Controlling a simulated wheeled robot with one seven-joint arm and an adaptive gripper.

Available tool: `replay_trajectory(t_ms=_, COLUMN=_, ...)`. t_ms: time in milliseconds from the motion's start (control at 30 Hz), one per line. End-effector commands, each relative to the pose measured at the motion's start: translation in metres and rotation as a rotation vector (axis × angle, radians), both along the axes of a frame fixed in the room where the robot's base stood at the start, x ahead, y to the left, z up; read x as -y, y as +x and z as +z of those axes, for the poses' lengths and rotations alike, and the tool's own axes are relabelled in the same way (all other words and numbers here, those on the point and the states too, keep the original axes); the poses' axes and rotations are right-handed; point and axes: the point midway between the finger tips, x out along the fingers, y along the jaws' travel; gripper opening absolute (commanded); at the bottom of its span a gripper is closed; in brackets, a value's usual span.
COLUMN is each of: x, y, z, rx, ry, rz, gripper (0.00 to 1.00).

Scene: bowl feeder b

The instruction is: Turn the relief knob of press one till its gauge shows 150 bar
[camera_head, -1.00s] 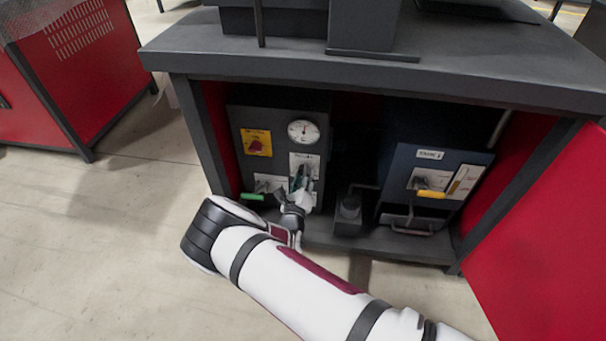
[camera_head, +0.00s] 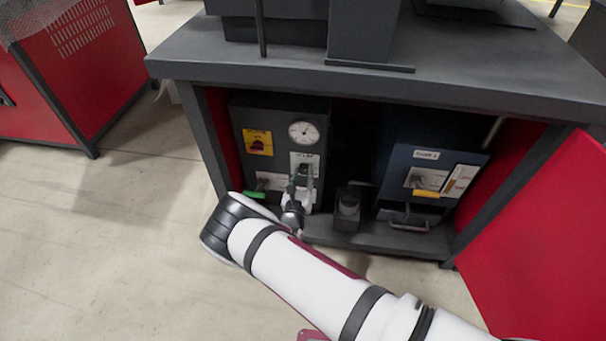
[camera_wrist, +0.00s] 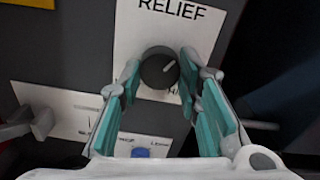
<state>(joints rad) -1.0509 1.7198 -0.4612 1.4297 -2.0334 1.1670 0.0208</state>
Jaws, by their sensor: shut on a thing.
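The relief knob (camera_wrist: 159,68) is dark and round with a pale pointer line aimed up and to the right, on a white plate (camera_wrist: 205,22) marked RELIEF. My gripper (camera_wrist: 159,84) has its teal-padded fingers shut on the knob, one on each side. In the head view my gripper (camera_head: 302,178) is at the front of the grey power unit (camera_head: 238,116) and hides most of the knob. The round white gauge (camera_head: 304,132) is above it. Its needle is too small to read as a value.
A yellow plate with a red switch (camera_head: 258,142) and a green-handled lever (camera_head: 255,194) are left of my gripper. A blue unit with a yellow handle (camera_head: 426,193) stands at the right. A dark bench top (camera_head: 440,70) overhangs both. A blue button (camera_wrist: 141,153) is below the knob.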

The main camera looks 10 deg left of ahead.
Motion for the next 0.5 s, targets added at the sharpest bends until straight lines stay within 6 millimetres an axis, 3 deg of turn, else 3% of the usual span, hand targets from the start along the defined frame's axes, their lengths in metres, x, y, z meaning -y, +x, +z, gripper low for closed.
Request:
replay_trajectory(t_ms=333, x=0.0001, y=-0.0004, z=-0.001, rx=-0.001, ry=0.002, rz=0.001, gripper=0.03)
replay_trajectory(t_ms=367, x=0.0001, y=-0.0004, z=-0.001, rx=-0.001, ry=0.002, rz=0.001, gripper=0.36)
replay_trajectory(t_ms=433, x=0.0, y=-0.0004, z=-0.0009, rx=-0.001, ry=0.002, rz=0.001, gripper=0.51)
replay_trajectory(t_ms=500, x=0.0, y=-0.0004, z=-0.0008, rx=-0.001, ry=0.002, rz=0.001, gripper=0.51)
